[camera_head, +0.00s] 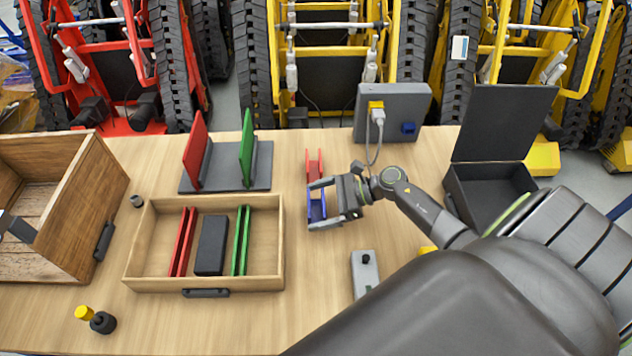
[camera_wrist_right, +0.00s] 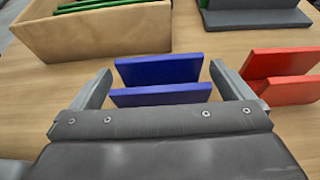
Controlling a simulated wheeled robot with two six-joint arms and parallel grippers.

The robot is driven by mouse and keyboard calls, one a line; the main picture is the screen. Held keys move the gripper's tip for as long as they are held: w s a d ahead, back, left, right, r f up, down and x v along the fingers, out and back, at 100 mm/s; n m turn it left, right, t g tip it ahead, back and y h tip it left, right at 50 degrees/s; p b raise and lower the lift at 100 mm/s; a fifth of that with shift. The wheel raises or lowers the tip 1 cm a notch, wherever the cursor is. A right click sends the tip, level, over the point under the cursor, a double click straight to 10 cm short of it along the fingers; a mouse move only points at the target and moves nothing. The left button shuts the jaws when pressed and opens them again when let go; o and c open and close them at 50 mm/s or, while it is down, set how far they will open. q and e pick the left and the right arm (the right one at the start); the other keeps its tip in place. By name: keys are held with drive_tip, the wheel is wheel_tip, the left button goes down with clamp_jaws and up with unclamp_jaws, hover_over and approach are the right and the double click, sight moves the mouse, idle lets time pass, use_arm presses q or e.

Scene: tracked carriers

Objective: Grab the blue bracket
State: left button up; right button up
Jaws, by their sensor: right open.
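The blue bracket (camera_head: 317,208) stands on the wooden table, right of the shallow wooden tray. In the right wrist view the blue bracket (camera_wrist_right: 158,69) shows as two parallel blue plates. My right gripper (camera_head: 312,205) is open, with one finger on each side of the bracket. In the wrist view my right gripper (camera_wrist_right: 160,70) has visible gaps between its fingers and the bracket's ends. The bracket's lower part is hidden behind the gripper body in the wrist view.
A red bracket (camera_head: 314,165) stands just behind the blue one. The tray (camera_head: 205,284) holds red, black and green pieces. A dark base (camera_head: 227,182) with red and green plates stands behind it. A grey box with a cable (camera_head: 392,105) and an open black case (camera_head: 490,190) stand right.

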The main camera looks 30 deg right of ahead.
drive_tip(key=shift+w+a+f, duration=0.15)
drive_tip(key=shift+w+a, duration=0.05)
drive_tip(key=shift+a, duration=0.1)
drive_tip(key=c, duration=1.1)
